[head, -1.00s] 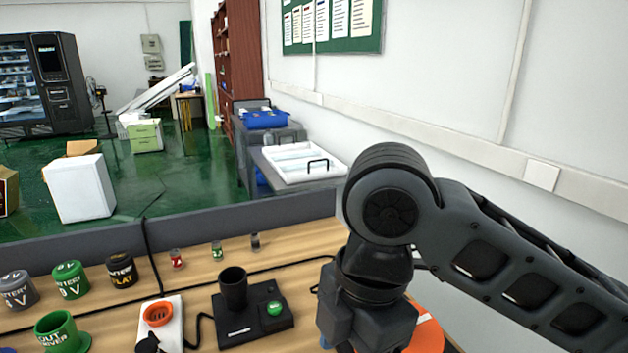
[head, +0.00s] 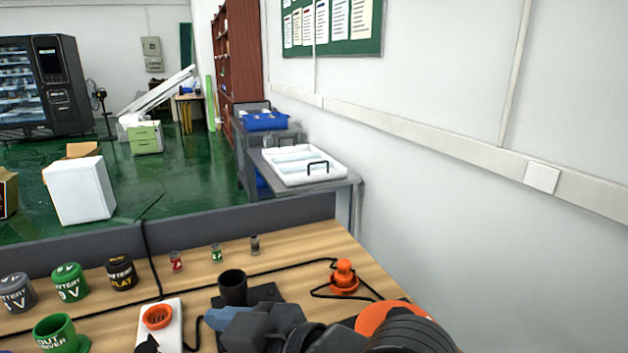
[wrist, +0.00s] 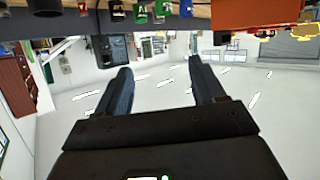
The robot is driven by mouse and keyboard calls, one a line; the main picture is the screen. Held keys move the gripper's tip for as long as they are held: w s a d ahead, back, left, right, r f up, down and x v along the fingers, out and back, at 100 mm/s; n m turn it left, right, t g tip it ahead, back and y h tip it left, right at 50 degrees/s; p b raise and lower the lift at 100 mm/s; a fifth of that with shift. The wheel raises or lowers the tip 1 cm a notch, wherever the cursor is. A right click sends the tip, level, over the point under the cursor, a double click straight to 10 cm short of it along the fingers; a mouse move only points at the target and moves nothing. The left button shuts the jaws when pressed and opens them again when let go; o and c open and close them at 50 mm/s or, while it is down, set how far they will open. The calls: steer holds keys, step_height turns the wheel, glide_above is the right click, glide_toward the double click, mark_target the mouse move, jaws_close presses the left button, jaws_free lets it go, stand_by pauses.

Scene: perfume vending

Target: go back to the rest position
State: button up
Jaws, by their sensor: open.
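My gripper shows in the wrist view (wrist: 158,85) with its two fingers spread apart and nothing between them. The wrist view is upside down and looks out over the room, with the bench edge along the top. In the head view my arm lies low at the bottom right, in front of the bench. It covers part of a black device with a dark cup (head: 233,287) and part of an orange disc (head: 385,316).
On the wooden bench (head: 300,252) stand battery jars such as the green one (head: 70,283), a green cup (head: 57,334), a white unit with an orange ring (head: 158,317), several small vials and an orange knobbed piece (head: 344,277). A wall borders the right side.

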steer(key=s+d+f+m+t+h, duration=0.3)
steer(key=d+f+m, duration=0.1)
steer(key=d+m, duration=0.1)
steer(key=s+d+f+m+t+h, duration=0.3)
steer(key=s+d+f+m, duration=0.1)
steer(key=d, duration=0.3)
steer(key=s+d+f+m+t+h, duration=0.2)
steer(key=s+d+f+m+t, duration=0.1)
steer(key=d+m, duration=0.3)
steer(key=shift+s+d+f+m+t+h, duration=0.2)
steer(key=shift+s+f, duration=0.1)
steer(key=shift+f, duration=0.1)
steer(key=shift+s+d+f+m+t+h, duration=0.15)
steer(key=shift+s+f+h, duration=0.1)
steer(key=shift+f, duration=0.15)
steer(key=s+d+r+n+h, duration=0.1)
steer(key=s+d+h, duration=0.3)
steer(key=s+d, duration=1)
steer(key=v, duration=0.3)
steer(key=shift+s, duration=0.35)
